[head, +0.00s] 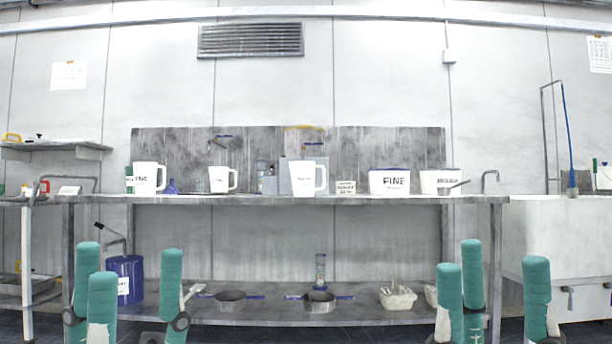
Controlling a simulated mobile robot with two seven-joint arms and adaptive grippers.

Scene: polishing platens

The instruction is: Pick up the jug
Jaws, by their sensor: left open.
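Three white jugs with handles stand upright on the metal bench (400,199). The left jug (145,180) is marked FINE, a smaller jug (220,180) stands to its right, and a taller jug (303,180) stands near the middle. My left gripper (130,270) is low at the left, its teal fingers spread and empty, in front of and below the bench top. My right gripper (495,275) is low at the right, also spread and empty. Neither gripper touches a jug.
White tubs, one marked FINE (389,182), stand on the bench's right half. The lower shelf (260,316) holds pans (319,302), a blue container (126,280) and a white basket (397,299). A sink (555,235) is at right, and another shelf (55,152) at left.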

